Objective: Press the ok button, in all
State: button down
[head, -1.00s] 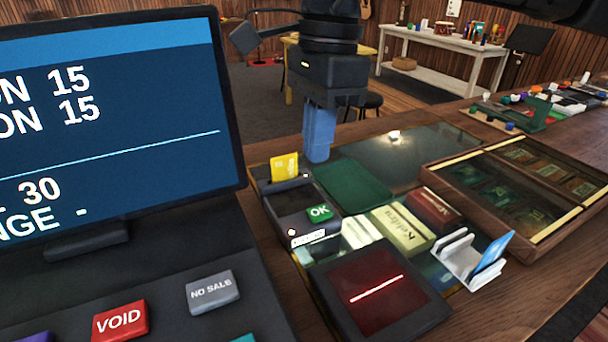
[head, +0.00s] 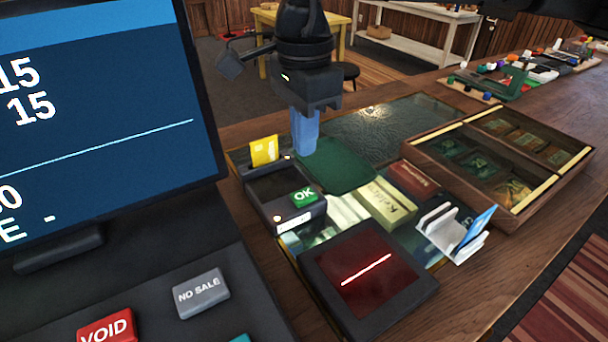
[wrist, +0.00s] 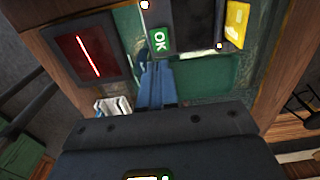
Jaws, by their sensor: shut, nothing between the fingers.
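The green OK button (head: 304,195) is on the top of a dark card terminal (head: 272,188), near its right front corner. A yellow card (head: 264,151) stands upright at the terminal's back end. My gripper (head: 305,150) points down with its blue fingers together, behind and above the OK button, apart from it in the head view. In the wrist view the shut fingers (wrist: 150,65) reach toward the OK button (wrist: 159,40), their tips just short of it in the picture. I cannot tell the exact height gap.
A register with a screen (head: 100,110) and keys stands at the left. A red-lit scanner (head: 368,268), a white holder with a blue card (head: 456,232), small boxes (head: 387,200) and a wooden display case (head: 505,160) stand around the terminal. A green mat (head: 335,172) lies behind.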

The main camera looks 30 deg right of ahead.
aim_at(305, 195)
notch_tip(305, 195, down, 9)
jog(key=shift+r+p, duration=0.2)
jog(key=shift+p, duration=0.75)
jog(key=shift+f, duration=0.1)
notch_tip(305, 195, down, 2)
jog(key=b, duration=0.3)
jog(key=shift+s, duration=0.1)
jog(key=shift+f, duration=0.1)
jog(key=shift+r, duration=0.3)
notch_tip(305, 195, up, 14)
jog(key=b, duration=0.1)
jog(key=shift+r, duration=0.15)
